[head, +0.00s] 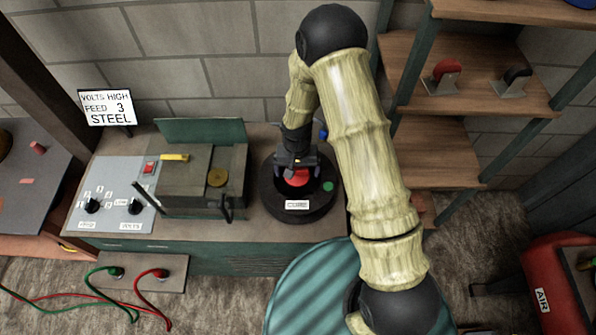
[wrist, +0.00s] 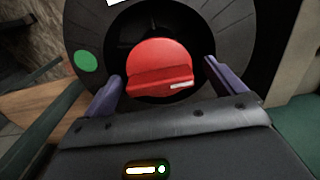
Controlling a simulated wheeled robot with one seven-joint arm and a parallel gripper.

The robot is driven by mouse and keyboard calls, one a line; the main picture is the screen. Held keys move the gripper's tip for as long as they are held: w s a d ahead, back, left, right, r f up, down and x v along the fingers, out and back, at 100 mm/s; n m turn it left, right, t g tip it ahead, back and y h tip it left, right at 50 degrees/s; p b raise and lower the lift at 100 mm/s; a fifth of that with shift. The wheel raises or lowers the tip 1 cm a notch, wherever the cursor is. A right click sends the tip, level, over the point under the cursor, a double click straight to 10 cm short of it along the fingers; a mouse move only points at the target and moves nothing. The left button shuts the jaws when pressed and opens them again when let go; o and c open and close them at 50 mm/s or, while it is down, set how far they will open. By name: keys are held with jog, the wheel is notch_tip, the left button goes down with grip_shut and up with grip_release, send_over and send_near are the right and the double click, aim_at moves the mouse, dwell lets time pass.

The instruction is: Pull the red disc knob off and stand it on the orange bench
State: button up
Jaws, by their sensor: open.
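The red disc knob (wrist: 160,62) sits in the middle of a round black housing (wrist: 222,28), with a raised grip bar across its face and a small white mark. In the head view the red knob (head: 297,177) shows partly under my gripper (head: 296,168). My gripper (wrist: 162,88) is open, with one purple finger on each side of the knob and gaps showing between fingers and knob. Whether the fingertips touch the housing I cannot tell.
The housing stands on a bench (head: 255,235) beside a grey-green machine box (head: 195,190) and a dial panel (head: 110,195). A green dot (wrist: 86,61) marks the housing. Shelves (head: 440,95) stand at right. A red air tank (head: 555,280) is at lower right.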

aim_at(297, 169)
jog(key=shift+c, duration=0.4)
jog(key=c, duration=1.2)
jog(key=shift+d+r+p, duration=0.1)
jog(key=shift+r+p, duration=0.65)
jog(key=shift+r, duration=0.5)
jog(key=shift+c, duration=0.2)
jog(key=shift+s+r+p, duration=0.15)
jog(key=shift+r+p, duration=0.5)
jog(key=shift+r, duration=0.3)
jog(key=shift+r+p, duration=0.55)
jog(key=shift+r, duration=0.3)
